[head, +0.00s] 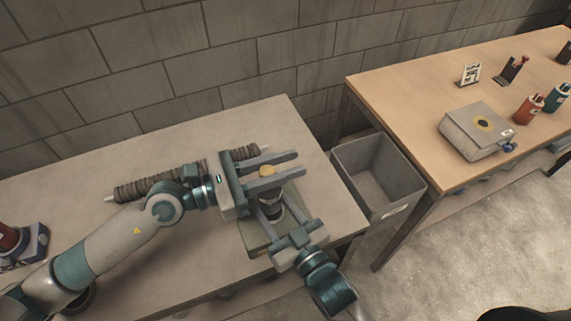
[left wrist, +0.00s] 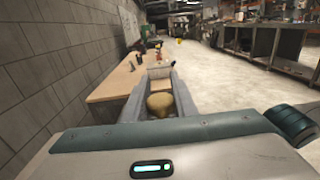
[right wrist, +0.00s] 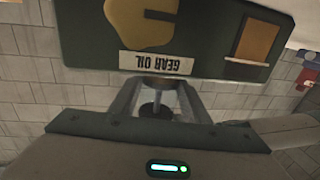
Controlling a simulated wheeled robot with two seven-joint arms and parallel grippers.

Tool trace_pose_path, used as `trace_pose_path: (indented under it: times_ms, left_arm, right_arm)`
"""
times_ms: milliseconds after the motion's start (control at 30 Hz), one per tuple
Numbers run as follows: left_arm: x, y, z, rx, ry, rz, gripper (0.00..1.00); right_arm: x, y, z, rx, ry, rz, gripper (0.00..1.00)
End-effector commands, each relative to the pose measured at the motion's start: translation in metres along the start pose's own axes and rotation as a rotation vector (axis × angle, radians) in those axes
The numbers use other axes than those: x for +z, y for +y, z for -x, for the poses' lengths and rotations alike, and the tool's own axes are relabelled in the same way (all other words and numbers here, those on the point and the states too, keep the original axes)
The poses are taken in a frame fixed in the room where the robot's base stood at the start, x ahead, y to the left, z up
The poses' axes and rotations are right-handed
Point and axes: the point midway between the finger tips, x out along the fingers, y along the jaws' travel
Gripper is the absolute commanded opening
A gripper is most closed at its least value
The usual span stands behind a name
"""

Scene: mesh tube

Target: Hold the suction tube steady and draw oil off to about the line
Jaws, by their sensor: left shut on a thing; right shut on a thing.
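My left gripper (head: 294,163) reaches in from the left, with its fingers on either side of a tan, rounded bulb (head: 267,170). The bulb also shows between the fingers in the left wrist view (left wrist: 160,104). In the right wrist view a thin upright piece (right wrist: 157,97), perhaps the suction tube, stands between the fingers over a dark round opening. The tube's lower end, the oil level and any line cannot be made out.
The container is over a grey-green plate (head: 262,242) near the grey table's right end. A ribbed hose (head: 150,187) lies behind my left arm. A grey bin (head: 377,170) stands between this table and a wooden bench (head: 420,90). A GEAR OIL sign (right wrist: 156,64) appears upside down.

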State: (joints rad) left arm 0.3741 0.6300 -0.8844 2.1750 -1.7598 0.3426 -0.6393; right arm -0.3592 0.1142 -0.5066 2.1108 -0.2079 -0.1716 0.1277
Motion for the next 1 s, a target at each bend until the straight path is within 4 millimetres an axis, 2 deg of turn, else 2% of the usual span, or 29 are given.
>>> trace_pose_path:
  times_ms: [33,67,133,633,1000]
  left_arm:
    - [0.001,0.001,0.0,0.001,-0.002,-0.002,0.0]
    - [0.001,0.001,0.0,0.001,-0.002,-0.002,0.27]
    - [0.001,0.0,0.0,0.001,-0.002,-0.002,0.44]
    - [0.0,0.0,0.006,0.0,0.0,0.0,0.45]
    - [-0.001,0.0,0.044,0.001,0.002,0.001,0.45]
  right_arm:
    - [0.001,0.0,0.0,0.0,-0.002,0.001,0.16]
    - [0.001,0.0,0.0,0.0,-0.002,0.001,0.16]
    - [0.001,0.0,0.0,0.0,-0.002,0.001,0.16]
    - [0.001,0.0,0.0,0.0,-0.002,0.0,0.16]
    - [0.001,0.0,0.0,0.0,-0.002,0.0,0.16]
